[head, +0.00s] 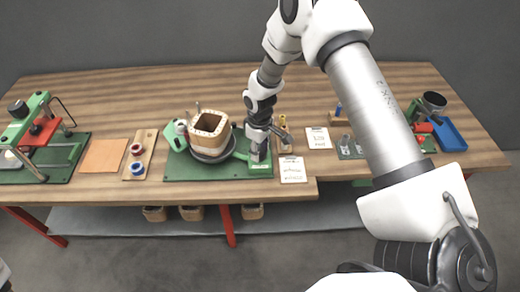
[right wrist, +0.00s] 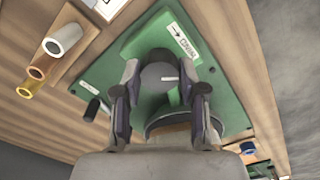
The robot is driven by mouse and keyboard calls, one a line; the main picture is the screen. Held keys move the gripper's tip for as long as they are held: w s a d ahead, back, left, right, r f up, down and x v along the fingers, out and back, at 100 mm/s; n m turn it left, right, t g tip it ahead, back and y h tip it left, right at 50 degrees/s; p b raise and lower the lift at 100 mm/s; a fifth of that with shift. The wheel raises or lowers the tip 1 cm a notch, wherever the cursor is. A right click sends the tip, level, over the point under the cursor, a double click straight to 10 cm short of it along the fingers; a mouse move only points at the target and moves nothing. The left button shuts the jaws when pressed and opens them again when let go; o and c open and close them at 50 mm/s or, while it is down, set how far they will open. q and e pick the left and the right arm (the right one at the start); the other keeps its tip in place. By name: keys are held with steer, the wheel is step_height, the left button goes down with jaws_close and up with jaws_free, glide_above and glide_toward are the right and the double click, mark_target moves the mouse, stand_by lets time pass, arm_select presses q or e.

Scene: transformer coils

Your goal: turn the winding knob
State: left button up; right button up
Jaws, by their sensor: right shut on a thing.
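The winding knob (right wrist: 156,76) is a dark grey round knob with a white pointer mark, seen in the right wrist view. It sits on the green winder beside a white label (right wrist: 184,44) with an arrow. My right gripper (right wrist: 162,88) has one finger on each side of the knob and is shut on it. In the head view my right gripper (head: 259,160) is low over the right end of the green winder base (head: 187,168) and hides the knob. A square wooden coil former (head: 207,127) stands on the winder to its left. My left gripper is not in view.
Tubes on a wooden holder (head: 284,136) and a white card (head: 293,169) are close to the right of the gripper. A rack with red and blue spools (head: 138,160) and a press (head: 40,135) are at left. A blue tray (head: 448,135) is far right.

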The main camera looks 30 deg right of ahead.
steer(key=shift+s+f+m, duration=0.1)
steer(key=shift+m, duration=0.2)
steer(key=m+p, duration=0.1)
steer(key=m, duration=0.2)
steer(key=shift+m+p, duration=0.8)
steer(key=shift+m, duration=1.4)
